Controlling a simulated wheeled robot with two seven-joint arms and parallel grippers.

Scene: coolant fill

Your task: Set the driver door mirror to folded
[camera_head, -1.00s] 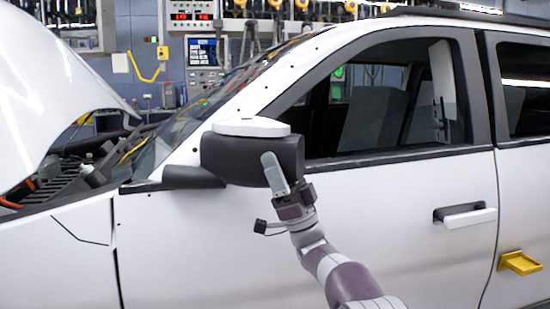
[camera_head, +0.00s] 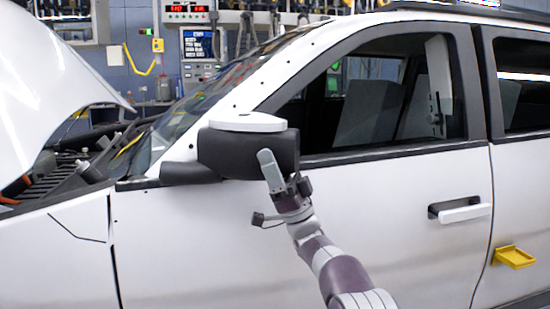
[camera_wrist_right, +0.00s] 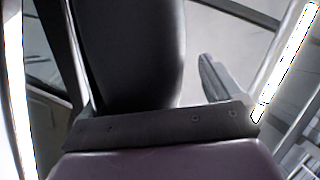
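The driver door mirror (camera_head: 247,152) has a black housing with a white cap on top. It sticks out from the front corner of the door window, joined by a black arm at its left. My right gripper (camera_head: 271,171) is at the lower right of the housing, with a grey finger overlapping its face; I cannot tell whether it touches. In the right wrist view a large dark rounded shape, seemingly the mirror (camera_wrist_right: 130,50), fills the middle. One grey finger of my right gripper (camera_wrist_right: 217,80) shows at its right; the other is not clear. My left gripper is out of view.
The white car door (camera_head: 400,235) lies behind my right arm, with its handle (camera_head: 460,210) to the right. A yellow bracket (camera_head: 514,257) sits low at the right. The raised hood (camera_head: 50,80) is at the left. A control panel (camera_head: 200,47) stands behind.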

